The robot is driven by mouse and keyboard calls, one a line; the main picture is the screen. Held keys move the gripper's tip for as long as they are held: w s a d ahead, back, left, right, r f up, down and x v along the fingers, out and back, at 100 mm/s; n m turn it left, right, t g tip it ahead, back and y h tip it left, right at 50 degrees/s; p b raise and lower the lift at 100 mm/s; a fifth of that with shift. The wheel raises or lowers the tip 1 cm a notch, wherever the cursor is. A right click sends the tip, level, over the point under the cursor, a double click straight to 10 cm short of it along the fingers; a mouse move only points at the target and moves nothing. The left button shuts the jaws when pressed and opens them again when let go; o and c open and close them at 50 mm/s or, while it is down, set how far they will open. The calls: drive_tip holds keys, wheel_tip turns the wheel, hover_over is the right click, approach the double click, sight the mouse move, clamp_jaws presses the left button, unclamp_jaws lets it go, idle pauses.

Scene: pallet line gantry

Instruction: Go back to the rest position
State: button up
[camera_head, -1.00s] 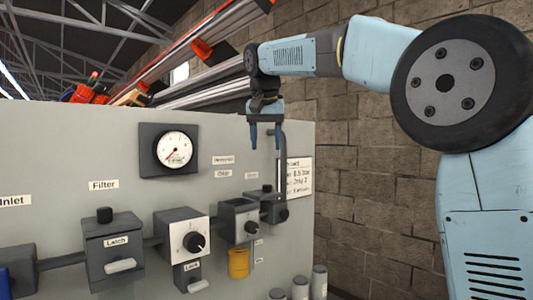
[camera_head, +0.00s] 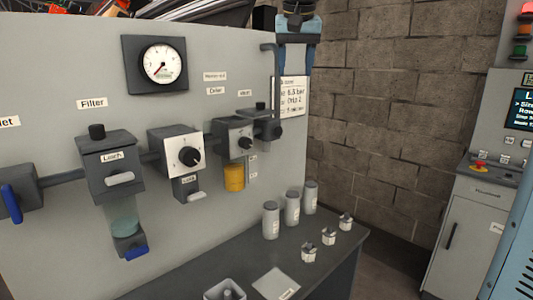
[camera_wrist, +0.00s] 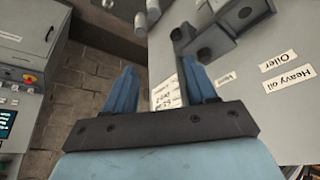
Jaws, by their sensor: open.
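My gripper (camera_head: 294,58) hangs at the top of the head view, in front of the brick wall by the panel's upper right edge. Its two blue fingers point down, open and empty. In the wrist view my gripper (camera_wrist: 162,88) shows its fingers spread, with brick wall and part of the panel between and beyond them. The grey panel (camera_head: 230,40) carries a pressure gauge (camera_head: 163,64), a filter unit (camera_head: 110,160), a regulator with a dial (camera_head: 182,152) and an oiler with a yellow bowl (camera_head: 234,177).
A dark bench (camera_head: 190,275) below the panel holds several grey cylinders (camera_head: 271,220), small labelled pieces (camera_head: 308,252) and a light plate (camera_head: 277,284). A control cabinet (camera_head: 462,225) with a screen stands at the right. The brick wall (camera_head: 380,110) is behind.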

drive_tip(key=s+d+f, duration=0.8)
drive_tip(key=s+f, duration=0.4)
drive_tip(key=s+d+f+t, duration=0.1)
drive_tip(key=s+d+f, duration=0.7)
drive_tip(key=s+f, duration=0.4)
drive_tip(key=shift+s+d+f, duration=0.15)
drive_tip(key=shift+s+d, duration=0.1)
drive_tip(key=shift+d, duration=0.15)
drive_tip(key=shift+o, duration=0.2)
idle(0.3)
